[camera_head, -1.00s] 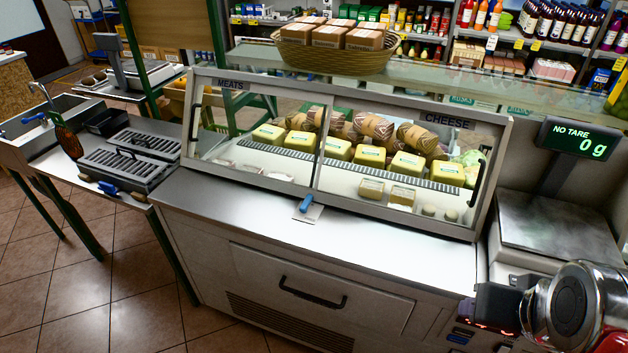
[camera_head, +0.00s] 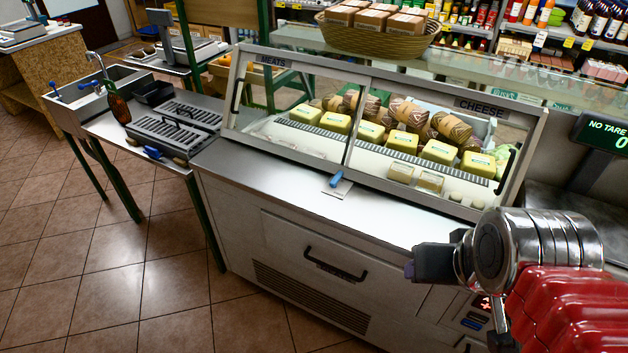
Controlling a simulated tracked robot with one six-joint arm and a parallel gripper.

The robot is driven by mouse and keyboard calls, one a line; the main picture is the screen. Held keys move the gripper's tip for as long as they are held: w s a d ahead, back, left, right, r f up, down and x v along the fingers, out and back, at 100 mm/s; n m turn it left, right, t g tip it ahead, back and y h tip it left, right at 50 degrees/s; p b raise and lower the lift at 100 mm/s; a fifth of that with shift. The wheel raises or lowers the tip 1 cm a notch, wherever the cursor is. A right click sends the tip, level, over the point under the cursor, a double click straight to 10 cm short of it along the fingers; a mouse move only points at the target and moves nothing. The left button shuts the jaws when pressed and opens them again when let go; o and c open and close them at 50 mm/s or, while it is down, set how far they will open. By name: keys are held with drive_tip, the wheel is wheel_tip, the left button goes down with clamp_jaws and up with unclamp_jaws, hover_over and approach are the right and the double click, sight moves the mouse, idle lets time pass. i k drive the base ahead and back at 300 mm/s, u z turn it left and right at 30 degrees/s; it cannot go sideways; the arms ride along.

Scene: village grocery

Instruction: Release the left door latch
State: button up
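The glass-fronted display case has a left door (camera_head: 295,100) under the MEATS label and a right door (camera_head: 430,130) under the CHEESE label. Both doors look shut. A blue lever (camera_head: 336,178) on a small pale plate sits at the bottom edge of the glass, near where the doors meet; it looks like a latch. A dark upright handle (camera_head: 238,95) is on the left door's left side. My gripper (camera_head: 420,266) is a dark block at the lower right, in front of the counter, apart from the lever. Its fingers are not clear enough to tell open from shut.
A steel counter ledge (camera_head: 270,185) runs clear before the glass. A wicker basket (camera_head: 375,38) of boxes stands on top of the case. A scale display (camera_head: 603,135) is at the right. A side table with a grill (camera_head: 172,135) stands left; the tiled floor in front is free.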

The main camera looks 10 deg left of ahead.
sight(335, 182)
drive_tip(key=u, duration=0.95)
drive_tip(key=k, duration=1.35)
drive_tip(key=u, duration=0.5)
drive_tip(key=i, duration=2.2)
drive_tip(key=z, duration=0.45)
